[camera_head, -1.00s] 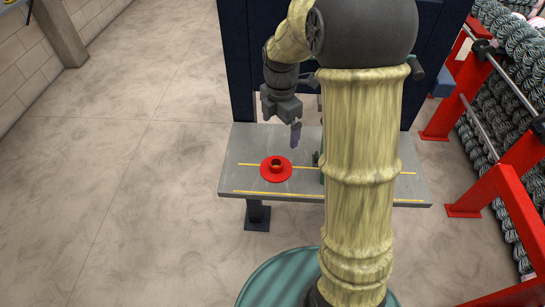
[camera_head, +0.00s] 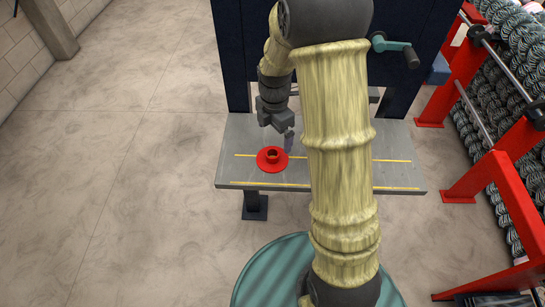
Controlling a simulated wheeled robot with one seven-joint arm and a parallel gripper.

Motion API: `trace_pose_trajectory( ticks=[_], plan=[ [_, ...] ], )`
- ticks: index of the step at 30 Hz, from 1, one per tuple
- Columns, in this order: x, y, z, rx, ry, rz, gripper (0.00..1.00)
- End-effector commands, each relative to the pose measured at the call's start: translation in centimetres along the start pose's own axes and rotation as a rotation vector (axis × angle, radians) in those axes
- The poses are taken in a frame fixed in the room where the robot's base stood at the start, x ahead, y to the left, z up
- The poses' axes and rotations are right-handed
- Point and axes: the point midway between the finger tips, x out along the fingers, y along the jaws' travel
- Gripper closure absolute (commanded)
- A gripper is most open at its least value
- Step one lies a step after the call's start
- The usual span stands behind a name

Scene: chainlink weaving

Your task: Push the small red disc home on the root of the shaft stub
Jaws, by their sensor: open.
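The small red disc (camera_head: 272,160) lies flat on the grey table, near its left end, with a raised hub in its middle. My gripper (camera_head: 281,139) is open and points down just above and behind the disc, apart from it as far as I can tell. One finger shows to the right of the disc; the other is hard to make out. I cannot make out the shaft stub; my arm covers the middle of the table and part of the dark machine frame (camera_head: 232,60) behind it.
The grey table (camera_head: 240,135) carries yellow lines. A teal crank with a dark handle (camera_head: 412,58) sticks out from the machine at the right. Red racks (camera_head: 480,175) with wound coils stand further right. The floor at the left (camera_head: 130,180) is clear.

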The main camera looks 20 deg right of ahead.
Motion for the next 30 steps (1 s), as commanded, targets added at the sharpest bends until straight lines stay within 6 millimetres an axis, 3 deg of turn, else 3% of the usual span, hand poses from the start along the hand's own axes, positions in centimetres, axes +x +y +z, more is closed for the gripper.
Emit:
trace_pose_trajectory(
  ticks=[9, 22, 30],
  plan=[
    [4.7, 0.0, -0.1, -0.002, 0.001, -0.002, 0.00],
    [5.2, 0.0, 0.0, 0.001, 0.001, -0.001, 0.00],
    [8.1, 0.1, -0.6, -0.002, 0.001, -0.006, 0.00]
  ],
)
